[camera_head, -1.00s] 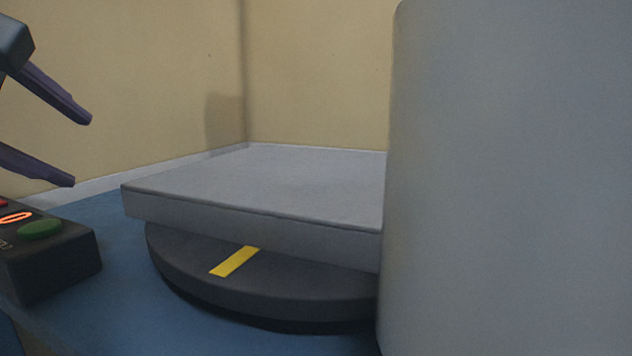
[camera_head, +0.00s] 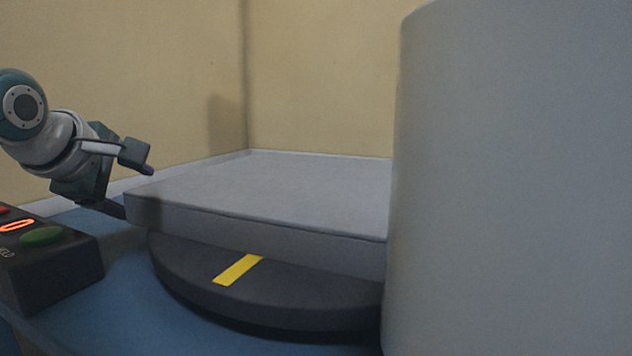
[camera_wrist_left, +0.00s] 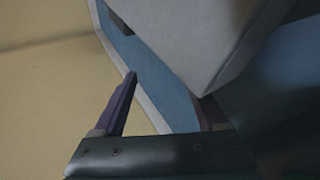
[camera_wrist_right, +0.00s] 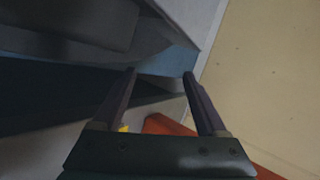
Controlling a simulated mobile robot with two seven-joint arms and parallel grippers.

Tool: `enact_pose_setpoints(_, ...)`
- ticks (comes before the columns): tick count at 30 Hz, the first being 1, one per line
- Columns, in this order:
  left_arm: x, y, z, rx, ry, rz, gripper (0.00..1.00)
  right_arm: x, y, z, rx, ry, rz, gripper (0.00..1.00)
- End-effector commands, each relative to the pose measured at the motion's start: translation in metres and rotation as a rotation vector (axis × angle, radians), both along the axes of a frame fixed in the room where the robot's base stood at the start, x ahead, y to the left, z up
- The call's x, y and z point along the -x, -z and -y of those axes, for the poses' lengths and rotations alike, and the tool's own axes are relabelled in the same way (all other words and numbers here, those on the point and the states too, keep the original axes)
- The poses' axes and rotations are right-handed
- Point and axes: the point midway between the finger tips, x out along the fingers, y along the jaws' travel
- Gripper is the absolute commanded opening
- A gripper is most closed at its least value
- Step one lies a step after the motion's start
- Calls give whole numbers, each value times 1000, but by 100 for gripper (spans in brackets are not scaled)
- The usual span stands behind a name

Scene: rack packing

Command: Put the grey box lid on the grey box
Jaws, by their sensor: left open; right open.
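A flat, wide grey slab (camera_head: 285,185) rests level on a dark turntable (camera_head: 300,295) in the head view and overhangs its edge. I cannot tell whether it is the lid alone, the box, or both together. My left gripper (camera_head: 136,190) is open at the slab's left corner. In the left wrist view the grey corner (camera_wrist_left: 195,55) reaches in near one finger of this gripper (camera_wrist_left: 170,85), and contact is unclear. My right gripper (camera_wrist_right: 159,72) shows only in its wrist view, open and empty, near dark and grey surfaces.
A dark control box (camera_head: 50,270) with a green button stands at the left on the blue table (camera_head: 130,300). Beige walls (camera_head: 320,75) close off the back. A large pale grey surface fills the head view's right side. An orange-red thing (camera_wrist_right: 165,125) shows in the right wrist view.

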Motion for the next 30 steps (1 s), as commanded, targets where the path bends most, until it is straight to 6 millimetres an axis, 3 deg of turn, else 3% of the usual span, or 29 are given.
enact_pose_setpoints(6, -2, 2, 13, -1, 1, -1, 75, -2, 2, -14, 0, -1, 0, 75)
enact_pose_setpoints(17, -2, 2, 15, 0, 0, -1, 75, -2, 2, -16, 0, 0, 0, 75)
enact_pose_setpoints(30, -2, 2, 32, 1, 2, -1, 75, -2, 2, -35, -7, -6, -1, 75)
